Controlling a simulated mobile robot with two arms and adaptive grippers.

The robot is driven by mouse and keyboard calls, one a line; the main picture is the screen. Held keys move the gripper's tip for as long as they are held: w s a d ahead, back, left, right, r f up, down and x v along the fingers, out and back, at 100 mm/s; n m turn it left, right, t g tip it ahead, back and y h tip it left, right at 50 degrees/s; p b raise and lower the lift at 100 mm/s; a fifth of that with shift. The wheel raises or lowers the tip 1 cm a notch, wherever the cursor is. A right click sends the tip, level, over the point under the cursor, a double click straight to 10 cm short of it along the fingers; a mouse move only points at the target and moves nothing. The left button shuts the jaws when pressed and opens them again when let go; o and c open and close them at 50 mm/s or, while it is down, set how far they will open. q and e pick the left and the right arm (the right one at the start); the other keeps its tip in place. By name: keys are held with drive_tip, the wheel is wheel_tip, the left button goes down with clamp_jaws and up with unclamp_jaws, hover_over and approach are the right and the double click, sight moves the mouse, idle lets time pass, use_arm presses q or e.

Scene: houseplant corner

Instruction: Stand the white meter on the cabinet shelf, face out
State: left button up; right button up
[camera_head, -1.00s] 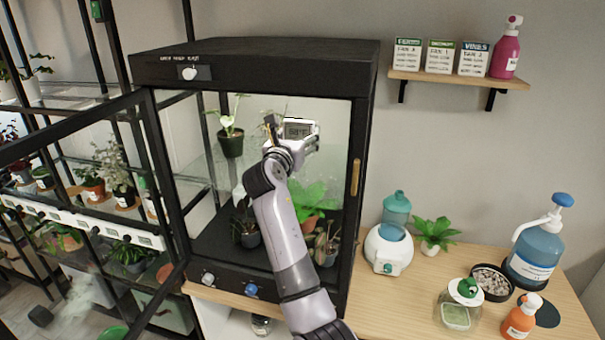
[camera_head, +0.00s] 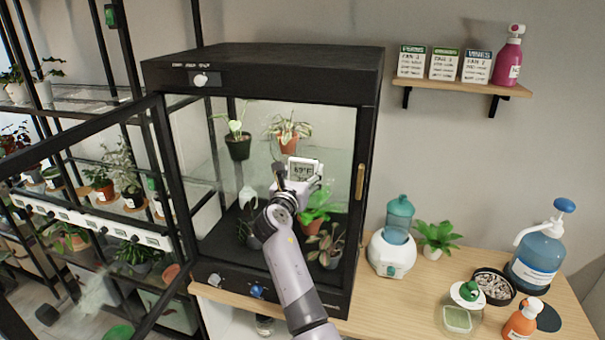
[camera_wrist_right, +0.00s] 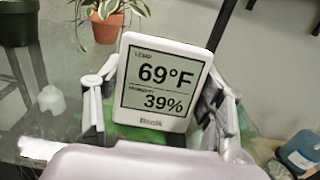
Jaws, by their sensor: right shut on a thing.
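The white meter (camera_head: 304,169) is in the grip of my right gripper (camera_head: 297,182), within the opening of the black cabinet (camera_head: 270,66). In the right wrist view the meter (camera_wrist_right: 165,82) stands nearly upright, slightly tilted, reading 69°F and 39%, with gripper fingers on both sides. The cabinet's clear glass shelf (camera_head: 263,166) holds a dark pot (camera_head: 238,147) and a terracotta pot (camera_head: 288,141) behind the meter. I cannot tell whether the meter's bottom touches the glass. My left gripper is not in view.
The cabinet's glass door (camera_head: 110,190) stands open to the left. Several potted plants, one bright green (camera_head: 316,205), stand below the shelf. A white humidifier (camera_head: 391,254) stands on the wooden counter to the right. The glass looks clear on either side of the meter.

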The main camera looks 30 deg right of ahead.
drive_tip(key=o, duration=0.8)
drive_tip(key=shift+f, duration=0.1)
drive_tip(key=shift+c, duration=0.2)
drive_tip(key=o, duration=0.4)
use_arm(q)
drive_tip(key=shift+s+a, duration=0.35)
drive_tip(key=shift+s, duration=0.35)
